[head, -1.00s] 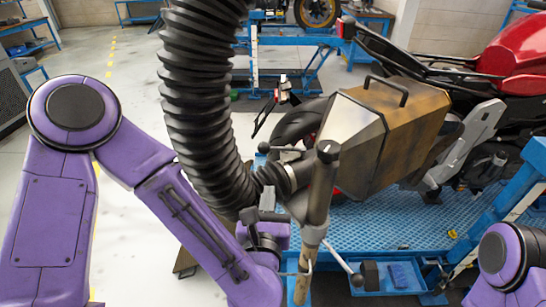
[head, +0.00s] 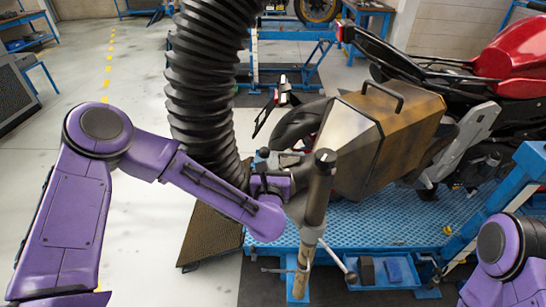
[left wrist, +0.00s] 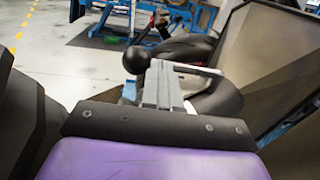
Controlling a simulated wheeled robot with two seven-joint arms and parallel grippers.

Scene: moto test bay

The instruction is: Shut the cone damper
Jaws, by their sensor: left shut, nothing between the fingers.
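The cone (head: 390,135), a brown-gold metal hood with a black handle on top, hangs over the motorcycle's rear. On its hose side, a thin lever with a dark ball knob (head: 263,152) sticks out left, beside the dark upright post. In the left wrist view, the ball knob (left wrist: 136,60) shows just left of my fingers and a pale rod runs to their right. My left gripper (head: 270,182) is shut and empty, close below the knob in the head view. The left wrist view shows its grey fingers (left wrist: 163,85) together; I cannot tell whether they touch the lever. My right gripper is out of view.
A thick black ribbed hose (head: 205,90) hangs behind my left forearm. The red motorcycle (head: 510,55) stands on a blue lift (head: 385,220). A small blue tray (head: 400,271) sits at the lift's front edge. Open floor lies left.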

